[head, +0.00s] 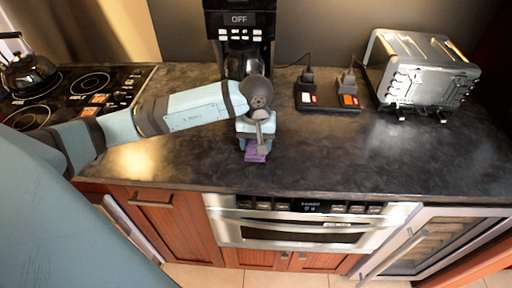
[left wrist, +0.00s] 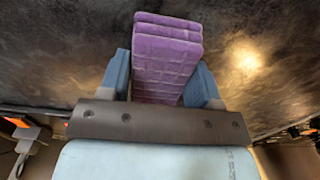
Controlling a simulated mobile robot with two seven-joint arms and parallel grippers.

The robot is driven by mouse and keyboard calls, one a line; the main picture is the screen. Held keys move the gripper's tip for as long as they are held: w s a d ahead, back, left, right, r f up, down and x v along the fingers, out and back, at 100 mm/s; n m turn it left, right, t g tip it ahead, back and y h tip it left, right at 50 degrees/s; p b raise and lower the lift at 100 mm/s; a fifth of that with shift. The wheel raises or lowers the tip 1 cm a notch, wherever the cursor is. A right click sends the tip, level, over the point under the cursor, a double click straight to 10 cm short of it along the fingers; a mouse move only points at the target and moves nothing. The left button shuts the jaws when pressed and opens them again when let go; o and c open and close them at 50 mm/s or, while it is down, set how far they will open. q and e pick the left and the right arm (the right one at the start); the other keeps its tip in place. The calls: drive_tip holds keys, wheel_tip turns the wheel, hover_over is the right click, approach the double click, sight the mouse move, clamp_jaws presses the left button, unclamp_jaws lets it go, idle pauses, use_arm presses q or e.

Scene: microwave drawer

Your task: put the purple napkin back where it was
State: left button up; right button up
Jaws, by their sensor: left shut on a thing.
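The purple napkin (head: 256,153) is a folded block at the end of my left arm, over the dark countertop in front of the coffee maker. It fills the upper middle of the left wrist view (left wrist: 166,62), between the two blue fingers. My left gripper (left wrist: 162,82) is shut on the napkin. In the head view the left gripper (head: 256,142) points down toward the counter, and I cannot tell whether the napkin touches the surface. My right gripper is in neither view.
A coffee maker (head: 240,35) stands at the back. A power strip (head: 328,98) with plugs and a silver toaster (head: 428,75) are to the right. A stove with a kettle (head: 28,70) is at left. A microwave drawer (head: 305,230) sits below the counter edge. The counter (head: 350,155) is clear at front right.

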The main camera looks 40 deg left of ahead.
use_arm(q)
wheel_tip(320, 180, down, 3)
drive_tip(key=shift+r, duration=0.2)
drive_tip(key=shift+f, duration=0.2)
drive_tip(key=o, duration=0.9)
drive_tip(key=shift+r, duration=0.1)
